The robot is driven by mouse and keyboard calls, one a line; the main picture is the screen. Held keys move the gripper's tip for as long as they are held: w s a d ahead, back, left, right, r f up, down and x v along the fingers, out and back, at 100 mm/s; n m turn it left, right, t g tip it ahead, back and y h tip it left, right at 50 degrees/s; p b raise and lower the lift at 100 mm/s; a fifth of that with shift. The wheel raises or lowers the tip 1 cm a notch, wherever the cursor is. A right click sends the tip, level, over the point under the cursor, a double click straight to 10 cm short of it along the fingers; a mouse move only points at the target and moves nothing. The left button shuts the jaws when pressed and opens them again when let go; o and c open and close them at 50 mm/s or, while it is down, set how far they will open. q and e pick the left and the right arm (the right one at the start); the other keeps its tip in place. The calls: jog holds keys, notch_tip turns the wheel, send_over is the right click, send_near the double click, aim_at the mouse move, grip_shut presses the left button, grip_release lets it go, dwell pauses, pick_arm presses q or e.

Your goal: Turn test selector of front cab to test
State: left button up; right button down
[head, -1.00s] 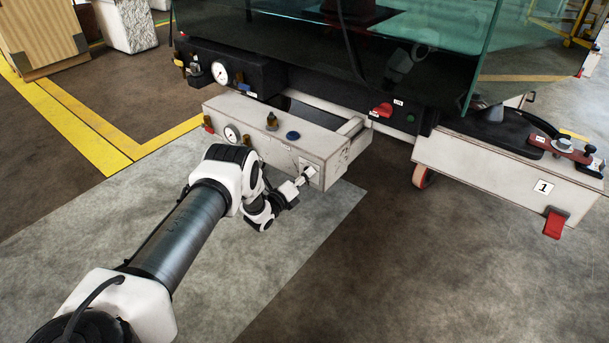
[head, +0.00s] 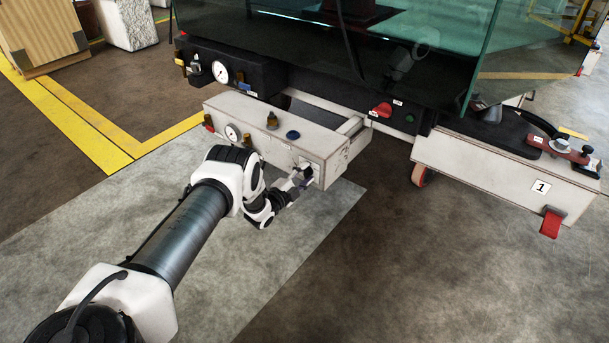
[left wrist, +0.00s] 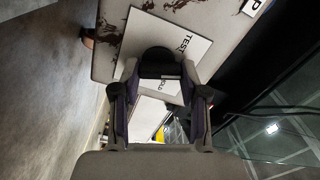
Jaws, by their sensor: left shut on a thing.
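The test selector (left wrist: 157,62) is a dark knob on a white label plate (left wrist: 190,45) that reads TEST and HOLD, seen in the left wrist view. The plate is on the end of a pale, worn box (head: 325,172) at the front of the cab. My left gripper (left wrist: 158,88) has one finger on each side of the knob and is shut on it. In the head view the left gripper (head: 302,176) is at the box's end face and hides the selector. The knob's exact pointing direction cannot be told. My right gripper is not in view.
The box also carries a gauge (head: 232,133), a brass fitting (head: 272,121) and a blue button (head: 293,135). The glass cab (head: 330,60) stands behind. A white beam (head: 500,172) marked 1 is at right. The floor in front is clear.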

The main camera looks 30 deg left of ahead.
pick_arm(q)
jog(key=n, duration=0.3)
jog(key=shift+a+n, duration=0.1)
jog(key=shift+n, duration=0.2)
jog(key=n, duration=0.4)
jog(key=shift+a+b, duration=0.1)
jog(key=shift+b, duration=0.2)
jog(key=shift+n, duration=0.3)
jog(key=o, duration=1.1)
jog(key=shift+o, duration=0.2)
jog(key=s, duration=1.2)
jog(key=shift+a, duration=0.45)
